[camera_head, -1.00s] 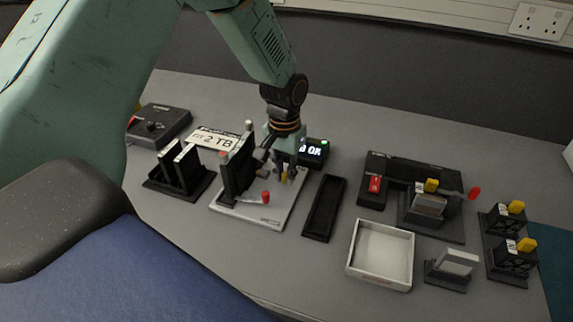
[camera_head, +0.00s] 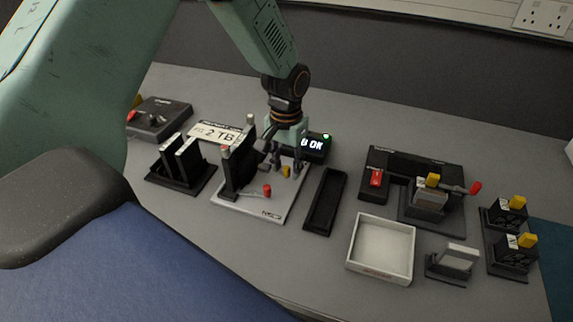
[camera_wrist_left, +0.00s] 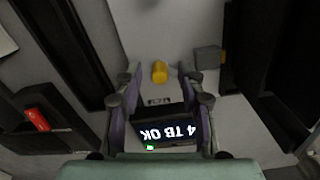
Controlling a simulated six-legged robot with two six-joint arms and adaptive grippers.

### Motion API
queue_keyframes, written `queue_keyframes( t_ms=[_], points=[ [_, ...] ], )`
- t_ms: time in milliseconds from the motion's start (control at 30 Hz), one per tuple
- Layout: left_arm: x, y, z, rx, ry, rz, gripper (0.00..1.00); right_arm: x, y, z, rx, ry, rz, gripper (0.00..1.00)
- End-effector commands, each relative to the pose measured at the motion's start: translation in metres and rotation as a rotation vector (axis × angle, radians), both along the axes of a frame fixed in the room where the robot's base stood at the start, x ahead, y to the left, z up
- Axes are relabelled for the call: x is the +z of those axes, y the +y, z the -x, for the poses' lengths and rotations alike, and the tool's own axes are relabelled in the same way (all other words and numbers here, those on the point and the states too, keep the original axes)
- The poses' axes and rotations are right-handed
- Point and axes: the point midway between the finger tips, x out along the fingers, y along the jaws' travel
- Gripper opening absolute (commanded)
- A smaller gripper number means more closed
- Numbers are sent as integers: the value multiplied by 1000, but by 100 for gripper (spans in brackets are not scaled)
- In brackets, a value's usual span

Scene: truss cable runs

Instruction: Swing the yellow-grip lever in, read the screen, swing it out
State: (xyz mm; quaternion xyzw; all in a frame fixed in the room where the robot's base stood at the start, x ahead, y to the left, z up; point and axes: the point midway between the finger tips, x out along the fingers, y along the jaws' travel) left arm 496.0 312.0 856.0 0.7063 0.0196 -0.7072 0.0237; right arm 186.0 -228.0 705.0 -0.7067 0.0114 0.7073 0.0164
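The yellow-grip lever (camera_head: 286,172) stands at the right side of a light base plate (camera_head: 262,213) with a dark upright slot. Its yellow grip also shows in the left wrist view (camera_wrist_left: 160,71). My left gripper (camera_head: 280,163) is above the grip, fingers apart; in the wrist view the grip appears between the fingertips, touching neither. The small black screen (camera_head: 313,145) behind is lit. It reads "4 TB OK", upside down in the wrist view (camera_wrist_left: 167,132), and its left part is hidden in the head view. My right gripper is not in view.
A red-knob lever (camera_head: 267,190) lies at the plate's front. A "2 TB" label (camera_head: 215,133) and a dark rack (camera_head: 181,168) are left. A narrow black tray (camera_head: 325,200), a white tray (camera_head: 355,262) and a black unit with red switch (camera_head: 375,178) are right.

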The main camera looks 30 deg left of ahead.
Motion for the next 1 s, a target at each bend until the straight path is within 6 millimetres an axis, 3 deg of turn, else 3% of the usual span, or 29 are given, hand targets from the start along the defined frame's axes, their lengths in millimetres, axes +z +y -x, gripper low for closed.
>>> queue_keyframes(
  t_ms=[500,700,1000],
  points=[
    [95,1,-1,0,-5,0,39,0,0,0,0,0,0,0],
    [113,1,-1,0,-2,0,39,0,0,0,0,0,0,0],
    [116,1,-1,0,-2,0,39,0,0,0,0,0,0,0]
  ],
)
